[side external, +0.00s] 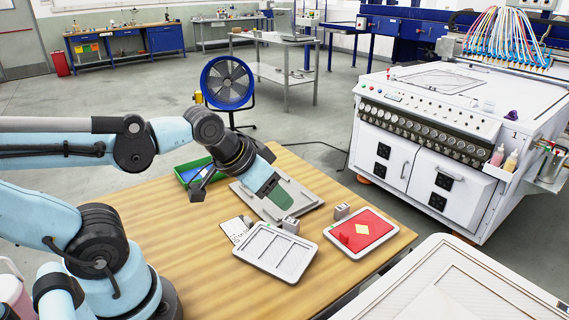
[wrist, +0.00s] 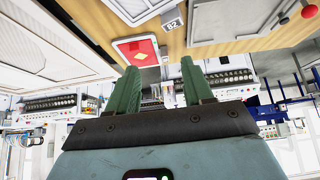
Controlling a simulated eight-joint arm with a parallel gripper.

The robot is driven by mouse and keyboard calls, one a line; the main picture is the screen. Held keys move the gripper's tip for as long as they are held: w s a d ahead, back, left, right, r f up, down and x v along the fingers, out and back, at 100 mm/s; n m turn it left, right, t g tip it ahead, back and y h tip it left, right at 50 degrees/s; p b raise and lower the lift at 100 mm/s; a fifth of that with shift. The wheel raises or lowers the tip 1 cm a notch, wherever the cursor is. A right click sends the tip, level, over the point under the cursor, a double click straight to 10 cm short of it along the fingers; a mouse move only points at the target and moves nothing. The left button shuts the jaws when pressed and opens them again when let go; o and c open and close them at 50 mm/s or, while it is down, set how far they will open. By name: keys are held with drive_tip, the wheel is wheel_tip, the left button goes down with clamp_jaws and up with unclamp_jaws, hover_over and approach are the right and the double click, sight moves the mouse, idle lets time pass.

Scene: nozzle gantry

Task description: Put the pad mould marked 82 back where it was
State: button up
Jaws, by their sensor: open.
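A small grey block marked 82 (wrist: 173,21) shows at the top of the wrist view, on the table beside a pale tray. In the side view two small grey blocks stand on the table, one (side external: 290,224) behind the ribbed tray and one (side external: 341,211) behind the red-topped tray; I cannot tell which bears the 82. My gripper (side external: 284,198) hangs over the grey plate (side external: 310,192), left of both blocks. Its green fingers (wrist: 160,65) are apart in the wrist view, with nothing visible between them.
A ribbed pale tray (side external: 275,250) and a tray with a red top and yellow diamond (side external: 376,226) lie at the front. A marked card (side external: 236,227) and a green bin (side external: 186,174) are nearby. The left front of the wooden table (side external: 185,235) is bare. A white machine (side external: 430,150) stands beyond.

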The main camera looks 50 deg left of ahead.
drive_tip(key=w+a+n+g, duration=0.3)
drive_tip(key=w+n+g, duration=0.1)
drive_tip(key=w+g, duration=0.3)
drive_tip(key=shift+w+f, duration=0.15)
drive_tip(key=shift+w, duration=0.05)
idle(0.6)
approach(278, 243)
drive_tip(key=shift+w+a+f, duration=0.3)
drive_tip(key=shift+w+f, duration=0.65)
drive_tip(key=shift+f, duration=0.15)
drive_tip(key=shift+w+a+f, duration=0.35)
drive_tip(key=shift+w+f, duration=0.55)
drive_tip(key=shift+f, duration=0.25)
drive_tip(key=shift+w+a+f, duration=0.3)
drive_tip(key=shift+w+f, duration=0.65)
drive_tip(key=shift+f, duration=0.15)
clamp_jaws()
